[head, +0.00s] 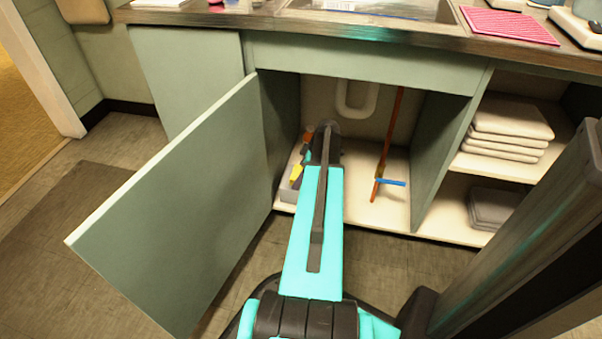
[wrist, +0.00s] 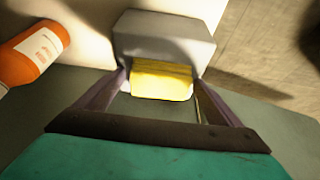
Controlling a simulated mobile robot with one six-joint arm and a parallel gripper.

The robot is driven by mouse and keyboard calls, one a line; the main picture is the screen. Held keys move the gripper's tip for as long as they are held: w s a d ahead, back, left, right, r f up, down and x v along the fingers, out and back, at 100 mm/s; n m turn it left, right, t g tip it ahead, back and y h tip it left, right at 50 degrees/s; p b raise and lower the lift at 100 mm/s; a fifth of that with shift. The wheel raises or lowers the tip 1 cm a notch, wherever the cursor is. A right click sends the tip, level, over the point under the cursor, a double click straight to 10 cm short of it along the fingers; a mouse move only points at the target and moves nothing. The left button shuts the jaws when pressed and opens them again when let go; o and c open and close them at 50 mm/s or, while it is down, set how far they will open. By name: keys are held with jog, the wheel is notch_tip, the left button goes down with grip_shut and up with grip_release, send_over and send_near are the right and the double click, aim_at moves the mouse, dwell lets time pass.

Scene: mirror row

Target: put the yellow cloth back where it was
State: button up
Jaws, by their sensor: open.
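The yellow cloth (wrist: 162,82) is a small folded block at the near side of a grey box (wrist: 165,38) in the wrist view. I cannot tell whether it lies in the box or over its edge. My gripper (wrist: 160,74) is open, with one finger on each side of the cloth. In the head view the yellow cloth (head: 296,173) shows beside my arm, at the grey box (head: 284,193) on the cabinet floor at left. My gripper's fingers are hidden there behind my arm.
The open cabinet door (head: 170,200) stands left of my arm. Folded towels (head: 510,128) fill shelves at right.

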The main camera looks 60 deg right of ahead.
jog(key=p+v, duration=0.5)
jog(key=v, duration=0.7)
jog(key=shift+r, duration=0.15)
dwell(0.6)
